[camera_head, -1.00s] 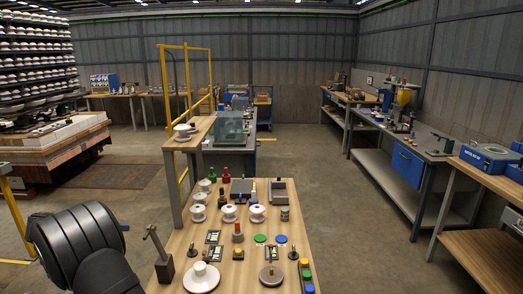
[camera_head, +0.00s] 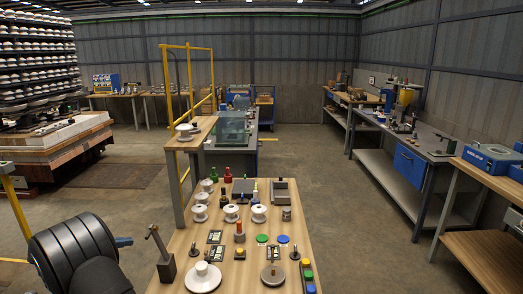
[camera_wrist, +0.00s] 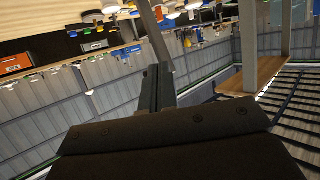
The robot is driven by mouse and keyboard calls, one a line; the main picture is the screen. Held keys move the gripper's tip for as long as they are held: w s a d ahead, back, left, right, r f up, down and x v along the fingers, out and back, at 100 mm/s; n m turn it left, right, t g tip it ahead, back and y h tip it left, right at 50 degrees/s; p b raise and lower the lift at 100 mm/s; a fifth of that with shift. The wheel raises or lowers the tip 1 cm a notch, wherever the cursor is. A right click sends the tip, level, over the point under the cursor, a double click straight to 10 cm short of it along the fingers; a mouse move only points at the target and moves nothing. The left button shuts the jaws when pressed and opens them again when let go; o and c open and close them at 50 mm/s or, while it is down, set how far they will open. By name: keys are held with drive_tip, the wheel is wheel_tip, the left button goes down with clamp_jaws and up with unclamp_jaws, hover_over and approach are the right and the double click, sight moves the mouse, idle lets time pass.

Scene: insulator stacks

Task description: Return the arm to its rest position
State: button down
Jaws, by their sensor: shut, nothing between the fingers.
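My arm shows at the lower left of the head view as a large black ribbed part, left of the wooden bench (camera_head: 250,279). A small blue piece sticks out from its right side. My gripper (camera_wrist: 157,86) shows in the wrist view as dark narrow fingers beyond a broad dark housing. It is shut and holds nothing. It is apart from the bench things, which show tilted at the top of that view. In the head view the gripper's fingers cannot be made out.
White insulators (camera_head: 231,213), a large white disc (camera_head: 203,278) and a grey post (camera_head: 163,258) stand on the bench; the post is nearest my arm. A yellow frame (camera_head: 163,100) rises behind. Open floor (camera_head: 365,230) lies right of the bench.

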drive_tip(key=shift+v, duration=2.2)
